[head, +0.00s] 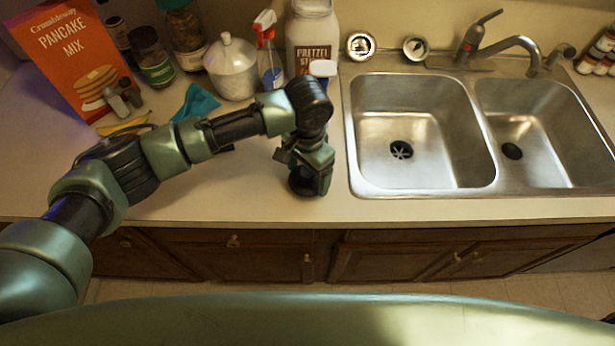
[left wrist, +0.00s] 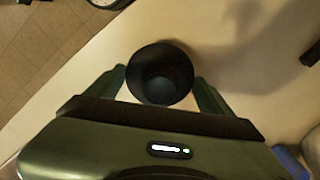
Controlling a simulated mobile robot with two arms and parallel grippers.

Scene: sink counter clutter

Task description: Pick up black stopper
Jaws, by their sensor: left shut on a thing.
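The black stopper (left wrist: 160,72) is a dark, round, cup-like piece, seen from above in the left wrist view. My left gripper (left wrist: 161,90) has one green finger on each side of it and is shut on it. In the head view the left gripper (head: 308,172) points down over the counter, just left of the sink. The stopper (head: 302,187) shows there as a dark shape low between the fingers. I cannot tell whether it touches the counter. My right gripper is in neither view.
The double sink (head: 420,185) lies right of the gripper, with the faucet (head: 490,42) behind. A pancake mix box (head: 72,55), spice jars (head: 150,60), a white lidded jar (head: 230,68), a spray bottle (head: 268,55) and a pretzel jar (head: 313,35) stand behind. A blue cloth (head: 195,102) lies behind my arm.

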